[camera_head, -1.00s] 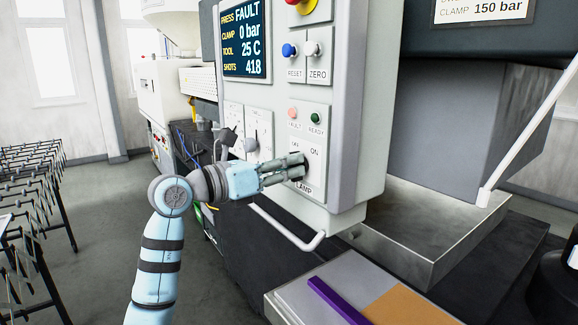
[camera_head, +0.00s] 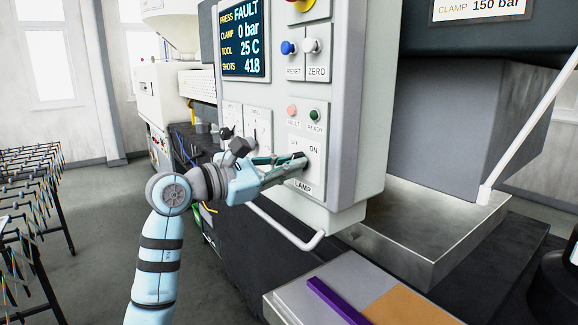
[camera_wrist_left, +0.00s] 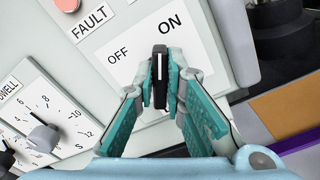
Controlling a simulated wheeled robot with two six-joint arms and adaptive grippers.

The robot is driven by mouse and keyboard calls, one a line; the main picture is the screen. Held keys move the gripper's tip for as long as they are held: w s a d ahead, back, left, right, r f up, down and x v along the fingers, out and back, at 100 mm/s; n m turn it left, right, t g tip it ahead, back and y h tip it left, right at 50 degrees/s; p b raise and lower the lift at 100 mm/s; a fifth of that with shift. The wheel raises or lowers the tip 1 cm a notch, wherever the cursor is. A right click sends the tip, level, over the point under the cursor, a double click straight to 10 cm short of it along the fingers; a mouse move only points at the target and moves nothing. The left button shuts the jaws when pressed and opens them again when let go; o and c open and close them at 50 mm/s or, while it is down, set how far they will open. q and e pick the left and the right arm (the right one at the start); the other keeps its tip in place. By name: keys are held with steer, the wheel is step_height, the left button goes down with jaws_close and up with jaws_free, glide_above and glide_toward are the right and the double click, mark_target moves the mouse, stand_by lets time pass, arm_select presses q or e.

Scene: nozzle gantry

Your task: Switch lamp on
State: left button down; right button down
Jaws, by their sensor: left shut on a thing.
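The lamp switch is a black knob with a white line (camera_wrist_left: 159,75), set on a white plate (camera_wrist_left: 190,45) marked OFF and ON. In the left wrist view the knob stands between my left fingertips, and they are shut on it. The white line runs up the picture, between the OFF and ON words. In the head view my left gripper (camera_head: 300,165) reaches the LAMP plate (camera_head: 304,185) from the left and hides most of the knob. The gripper is rolled relative to the panel. My right gripper is not in view.
The grey control panel (camera_head: 345,120) carries a screen (camera_head: 244,38) reading FAULT, a blue knob (camera_head: 289,49), a white knob (camera_head: 311,46) and dial knobs to the left. A white handle bar (camera_head: 290,235) runs below the panel. A purple strip (camera_head: 338,302) lies on the surface below.

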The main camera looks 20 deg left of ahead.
arm_select(q)
steer(key=shift+f, duration=0.15)
steer(key=c, duration=1.7)
jaws_free()
steer(key=shift+o, duration=0.2)
steer(key=shift+s+a, duration=0.1)
steer(key=v, duration=1.1)
steer(key=shift+s+a, duration=0.15)
steer(key=shift+s, duration=0.2)
steer(key=shift+a, duration=0.1)
